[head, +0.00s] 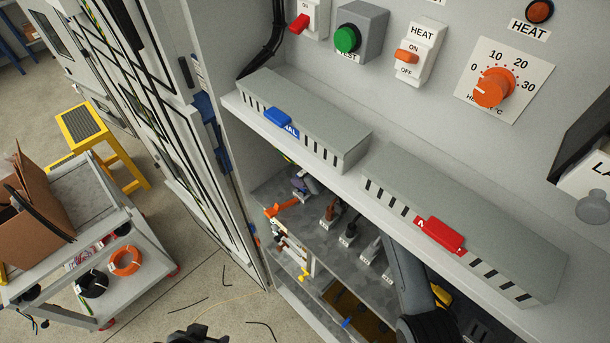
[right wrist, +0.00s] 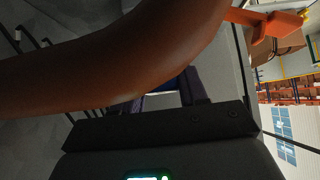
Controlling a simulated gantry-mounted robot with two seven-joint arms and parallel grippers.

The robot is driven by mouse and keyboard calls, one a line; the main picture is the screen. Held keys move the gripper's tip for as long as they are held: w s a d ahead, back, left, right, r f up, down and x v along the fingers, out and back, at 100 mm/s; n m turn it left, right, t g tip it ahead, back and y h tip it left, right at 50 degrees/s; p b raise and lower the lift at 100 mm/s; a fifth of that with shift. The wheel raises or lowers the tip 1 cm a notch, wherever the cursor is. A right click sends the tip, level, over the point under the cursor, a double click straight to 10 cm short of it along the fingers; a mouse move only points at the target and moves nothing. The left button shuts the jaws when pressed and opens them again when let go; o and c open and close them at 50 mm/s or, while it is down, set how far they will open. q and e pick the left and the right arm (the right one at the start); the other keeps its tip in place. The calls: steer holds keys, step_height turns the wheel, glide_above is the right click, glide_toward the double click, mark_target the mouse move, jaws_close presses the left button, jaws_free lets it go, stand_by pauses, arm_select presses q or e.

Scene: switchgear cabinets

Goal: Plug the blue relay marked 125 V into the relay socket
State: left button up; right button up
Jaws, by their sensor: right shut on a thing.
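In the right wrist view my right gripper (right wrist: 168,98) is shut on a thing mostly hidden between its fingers. A dark blue strip (right wrist: 178,84) shows there and may be the blue relay; no 125 V marking is readable. A large brown curved part lies across that view, close to the camera. In the head view my right arm reaches into the cabinet below the shelf, and its fingertips are hidden. A black part at the bottom edge (head: 195,336) looks like my left gripper, cut off by the frame. I cannot make out the relay socket.
Two grey slotted ducts, with a blue clip (head: 278,117) and a red clip (head: 445,235), sit on the shelf. Below is a row of coloured parts, with an orange handle (head: 285,207) to the left. A trolley (head: 150,275) and yellow step stool (head: 82,124) stand left, beyond open floor.

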arm_select(q)
steer(key=shift+f+b, duration=0.3)
steer(key=shift+f, duration=0.05)
arm_select(e)
steer(key=shift+f, duration=0.7)
arm_select(q)
steer(key=shift+a, duration=0.1)
arm_select(e)
steer(key=o, duration=1.2)
arm_select(q)
steer(key=shift+r, duration=0.1)
arm_select(e)
steer(key=shift+r, duration=0.1)
